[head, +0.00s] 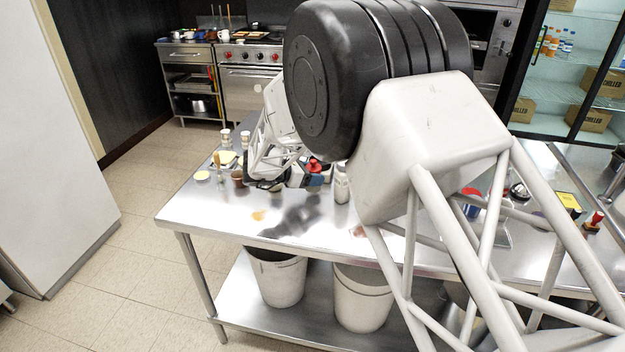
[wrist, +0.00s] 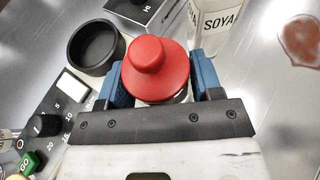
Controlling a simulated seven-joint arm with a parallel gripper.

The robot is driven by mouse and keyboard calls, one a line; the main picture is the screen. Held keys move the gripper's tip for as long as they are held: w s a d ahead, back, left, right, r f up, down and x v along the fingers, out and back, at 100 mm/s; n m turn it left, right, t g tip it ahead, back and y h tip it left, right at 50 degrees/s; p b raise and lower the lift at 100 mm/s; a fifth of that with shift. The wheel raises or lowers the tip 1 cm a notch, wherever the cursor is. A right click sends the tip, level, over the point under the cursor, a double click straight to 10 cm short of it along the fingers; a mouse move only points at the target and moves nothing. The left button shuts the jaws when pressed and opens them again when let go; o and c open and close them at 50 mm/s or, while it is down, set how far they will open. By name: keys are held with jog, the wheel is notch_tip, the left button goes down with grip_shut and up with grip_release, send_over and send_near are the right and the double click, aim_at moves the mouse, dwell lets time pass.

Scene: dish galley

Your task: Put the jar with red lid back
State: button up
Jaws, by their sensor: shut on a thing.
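The jar with the red lid (wrist: 155,68) is between the blue fingers of my gripper (wrist: 160,84) in the wrist view. The gripper is shut on it. The round red lid with its knob faces the camera, and the jar's body below is mostly hidden by the lid and fingers. In the head view the red lid (head: 314,165) shows small beside my arm, over the steel table (head: 215,205). I cannot tell whether the jar touches the surface under it.
A bottle labelled SOYA (wrist: 214,24) stands close to the right finger. A black round cup (wrist: 94,47) is close on the left. A dial panel with a green GO button (wrist: 29,163) lies at lower left. A red stain (wrist: 301,40) marks bare steel at right.

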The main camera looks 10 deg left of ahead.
jog(key=shift+f, duration=0.9)
jog(key=shift+f, duration=0.1)
jog(key=o, duration=1.2)
jog(key=shift+s+a, duration=0.1)
jog(key=v, duration=1.2)
